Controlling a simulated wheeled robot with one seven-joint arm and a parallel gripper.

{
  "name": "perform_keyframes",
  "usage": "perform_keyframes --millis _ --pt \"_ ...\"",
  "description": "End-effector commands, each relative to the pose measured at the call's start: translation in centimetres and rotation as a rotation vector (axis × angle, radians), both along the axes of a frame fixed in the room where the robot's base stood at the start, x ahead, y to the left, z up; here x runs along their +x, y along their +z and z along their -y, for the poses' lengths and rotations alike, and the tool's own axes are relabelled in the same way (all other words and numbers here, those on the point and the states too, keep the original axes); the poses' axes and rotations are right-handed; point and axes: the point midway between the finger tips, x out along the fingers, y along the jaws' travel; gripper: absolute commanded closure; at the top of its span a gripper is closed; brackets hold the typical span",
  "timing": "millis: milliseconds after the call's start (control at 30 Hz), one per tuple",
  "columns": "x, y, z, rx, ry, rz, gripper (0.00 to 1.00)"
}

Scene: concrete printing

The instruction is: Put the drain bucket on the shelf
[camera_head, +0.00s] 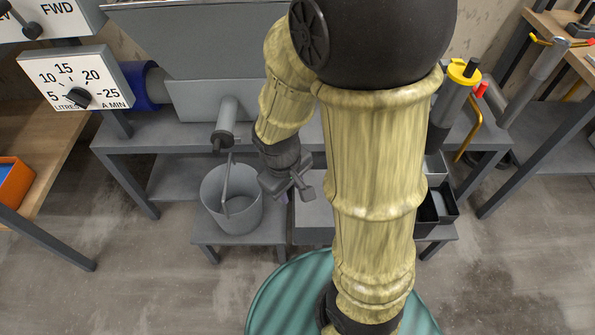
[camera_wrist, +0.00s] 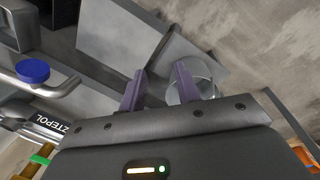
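The grey drain bucket (camera_head: 232,207) stands upright on a low grey bench (camera_head: 238,239), below the pipe outlet, with its handle raised. My gripper (camera_head: 287,197) is just to the right of the bucket, apart from it, pointing down. In the wrist view my gripper (camera_wrist: 158,73) has its two purple fingers spread with nothing held between them. The bucket (camera_wrist: 205,82) shows there beyond the right finger, partly hidden by it. A grey lower shelf (camera_head: 172,181) runs under the machine table, behind the bench; my arm hides part of it.
The grey machine table (camera_head: 150,137) with its pipe outlet (camera_head: 224,127) overhangs the bucket. A grey box (camera_head: 313,215) sits right of my gripper. Black bins (camera_head: 437,207) stand farther right. A teal round surface (camera_head: 285,295) is in front. Concrete floor at left is clear.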

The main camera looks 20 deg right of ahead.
Motion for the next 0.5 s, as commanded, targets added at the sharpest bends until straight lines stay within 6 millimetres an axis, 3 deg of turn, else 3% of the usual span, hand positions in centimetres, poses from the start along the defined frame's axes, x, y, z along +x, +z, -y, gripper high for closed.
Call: perform_keyframes --millis 100,200,500 --pt "0.3 2.3 1.2 0.107 -0.234 0.112 0.68" --pt "0.5 3.4 1.7 0.163 -0.359 0.175 0.68" --pt "0.6 3.9 1.9 0.188 -0.417 0.202 0.68"
